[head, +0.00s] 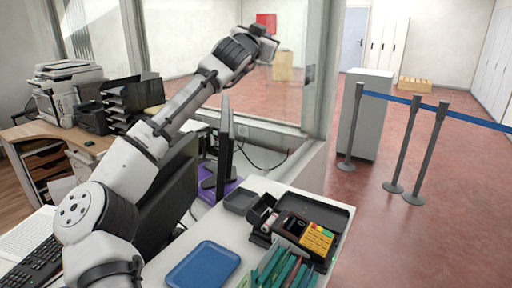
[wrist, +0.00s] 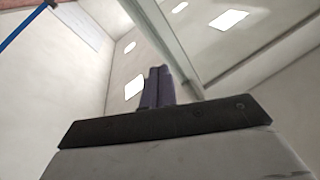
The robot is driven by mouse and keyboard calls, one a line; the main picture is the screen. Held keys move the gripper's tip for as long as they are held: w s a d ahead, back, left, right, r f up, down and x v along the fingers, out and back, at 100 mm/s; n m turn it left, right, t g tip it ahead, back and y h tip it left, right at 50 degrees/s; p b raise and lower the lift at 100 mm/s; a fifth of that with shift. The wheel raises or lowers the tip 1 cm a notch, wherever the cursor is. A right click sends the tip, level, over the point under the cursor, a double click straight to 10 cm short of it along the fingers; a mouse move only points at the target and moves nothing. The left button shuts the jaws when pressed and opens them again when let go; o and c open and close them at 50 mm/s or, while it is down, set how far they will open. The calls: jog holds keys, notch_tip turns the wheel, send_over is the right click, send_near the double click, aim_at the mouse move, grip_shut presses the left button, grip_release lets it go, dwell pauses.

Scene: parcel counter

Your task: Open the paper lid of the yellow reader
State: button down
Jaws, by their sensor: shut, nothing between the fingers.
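The yellow reader (head: 317,239) lies in a dark open tray on the counter, at the lower right of the head view. It has a yellow face with small red and dark marks. Its paper lid is too small to make out, so I cannot tell whether it is open. My gripper (head: 266,33) is raised high, far above the reader and up to its left in the picture, in front of the glass. In the wrist view my gripper (wrist: 158,87) has its two dark fingers together, with nothing between them. The reader is not in the wrist view, which shows walls and ceiling.
A dark device (head: 295,226) lies left of the reader. A bin of green items (head: 277,270) stands in front. A blue tray (head: 203,265) and a small grey tray (head: 241,201) lie on the white counter. A monitor (head: 226,145) and window frame (head: 322,75) stand behind.

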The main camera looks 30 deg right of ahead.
notch_tip(320, 180, down, 6)
jog(key=s+f+n+g+y, duration=0.1)
jog(key=s+n+g+y, duration=0.1)
jog(key=s+y, duration=0.1)
jog(key=g+y+b, duration=0.3)
jog(key=g+y, duration=0.5)
jog(key=y, duration=0.2)
send_near(256, 198)
jog(key=p+x, duration=0.3)
jog(key=x, duration=0.2)
jog(key=shift+d, duration=0.2)
jog(key=shift+w+a+f, duration=0.1)
jog(key=shift+f, duration=0.55)
jog(key=shift+w+a+p, duration=0.25)
jog(key=shift+w+p, duration=0.25)
jog(key=shift+w+a+f+p, duration=0.2)
jog(key=shift+w+a+f, duration=0.2)
jog(key=shift+w, duration=0.25)
jog(key=shift+w+a+f+p, duration=0.2)
jog(key=shift+w+a+f, duration=0.15)
jog(key=shift+w, duration=0.25)
jog(key=shift+s+r, duration=0.1)
